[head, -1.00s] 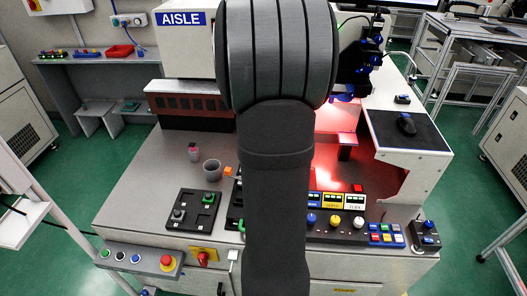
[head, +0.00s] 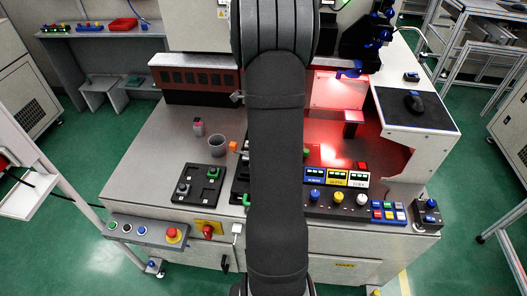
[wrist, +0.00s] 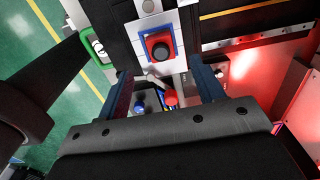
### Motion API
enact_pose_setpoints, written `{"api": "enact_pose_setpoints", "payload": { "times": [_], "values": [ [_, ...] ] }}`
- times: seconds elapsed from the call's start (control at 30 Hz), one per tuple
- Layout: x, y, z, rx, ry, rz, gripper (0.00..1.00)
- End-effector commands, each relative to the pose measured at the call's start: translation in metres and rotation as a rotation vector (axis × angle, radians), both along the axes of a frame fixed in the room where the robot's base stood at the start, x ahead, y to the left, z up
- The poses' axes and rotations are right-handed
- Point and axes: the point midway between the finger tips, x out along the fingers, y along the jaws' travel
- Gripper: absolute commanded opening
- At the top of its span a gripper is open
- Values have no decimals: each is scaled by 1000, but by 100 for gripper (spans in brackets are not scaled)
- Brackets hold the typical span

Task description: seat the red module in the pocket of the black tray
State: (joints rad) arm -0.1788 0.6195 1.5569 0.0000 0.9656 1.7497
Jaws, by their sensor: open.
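In the wrist view a red square block with a dark round top (wrist: 160,46), which looks like the red module, sits in a blue-edged frame on a white surface. My gripper (wrist: 160,72) is open, its two dark fingers apart on either side below the block, with nothing seen between them. In the head view my arm hides the gripper and this block. A black tray (head: 179,203) lies left of my arm, holding a grey piece and a green piece. Another dark tray (head: 240,186) is mostly hidden behind my arm, so its pocket cannot be made out.
A grey cup (head: 217,146), a pink-topped piece (head: 198,127) and an orange cube (head: 234,147) stand behind the trays. A knob panel (head: 337,204) lies right of my arm. A red-lit stand (head: 353,122) is behind it. Bench between cup and left edge is clear.

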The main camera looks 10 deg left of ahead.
Motion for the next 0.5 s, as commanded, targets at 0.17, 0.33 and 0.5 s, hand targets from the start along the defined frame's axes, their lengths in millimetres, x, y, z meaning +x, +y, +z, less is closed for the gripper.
{"api": "enact_pose_setpoints", "payload": {
  "times": [0.17,0.33,0.5],
  "values": [
    [0,0,-20,0,1,0,62],
    [0,-1,-32,0,2,0,62],
    [0,-5,-59,-1,3,-1,62]
  ]
}}
